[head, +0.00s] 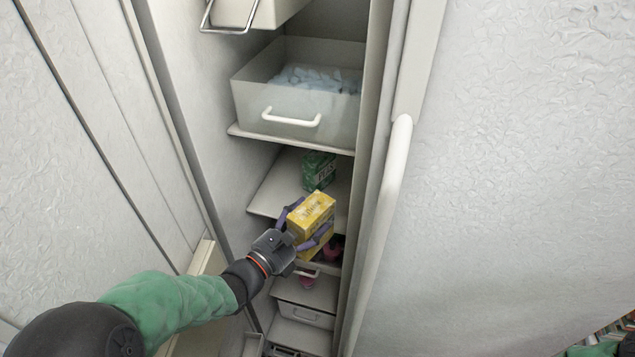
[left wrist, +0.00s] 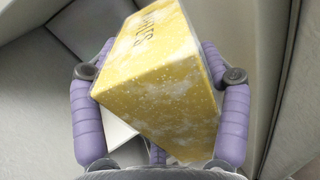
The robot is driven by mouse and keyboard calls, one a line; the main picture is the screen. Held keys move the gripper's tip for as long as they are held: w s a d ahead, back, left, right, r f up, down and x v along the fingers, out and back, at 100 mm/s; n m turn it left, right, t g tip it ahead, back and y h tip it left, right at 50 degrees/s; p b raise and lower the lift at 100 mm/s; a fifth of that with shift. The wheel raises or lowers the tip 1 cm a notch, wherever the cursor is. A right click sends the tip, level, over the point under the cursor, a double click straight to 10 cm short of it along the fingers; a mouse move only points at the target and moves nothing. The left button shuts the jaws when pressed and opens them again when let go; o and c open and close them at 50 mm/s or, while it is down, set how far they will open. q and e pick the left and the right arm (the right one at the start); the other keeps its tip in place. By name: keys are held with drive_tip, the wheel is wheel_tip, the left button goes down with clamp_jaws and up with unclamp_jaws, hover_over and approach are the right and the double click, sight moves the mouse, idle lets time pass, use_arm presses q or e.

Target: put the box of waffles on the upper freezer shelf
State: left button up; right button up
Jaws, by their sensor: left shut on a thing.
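The box of waffles (head: 311,217) is yellow and frosted. My left gripper (head: 305,228) is shut on it, with purple fingers on either side, and holds it tilted inside the open freezer. The box also fills the middle of the left wrist view (left wrist: 160,75), between the fingers of the left gripper (left wrist: 158,95). A shelf (head: 268,198) with a green box (head: 319,171) on it lies just behind and above the yellow box. I cannot tell whether the yellow box touches that shelf. My right gripper is not in view.
A bin of ice (head: 290,115) stands on a shelf above the green box. A wire-handled drawer (head: 235,14) is at the top. The freezer door handle (head: 390,180) is at the right. The shelf's left part is bare.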

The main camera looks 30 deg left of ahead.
use_arm(q)
drive_tip(key=w+a+b, duration=0.1)
drive_tip(key=w+a, duration=0.2)
drive_tip(key=w, duration=0.5)
drive_tip(key=w+a+b, duration=0.1)
drive_tip(key=w+a, duration=0.1)
drive_tip(key=w, duration=0.7)
drive_tip(key=f, duration=0.2)
drive_tip(key=f+b, duration=0.1)
drive_tip(key=f, duration=0.1)
drive_tip(key=f+b, duration=0.1)
drive_tip(key=f, duration=0.2)
drive_tip(key=shift+w+a, duration=0.1)
drive_tip(key=shift+a, duration=0.15)
drive_tip(key=shift+w+b, duration=0.15)
drive_tip(key=shift+b, duration=0.2)
drive_tip(key=shift+f, duration=0.15)
drive_tip(key=o, duration=1.4)
drive_tip(key=shift+c, duration=0.2)
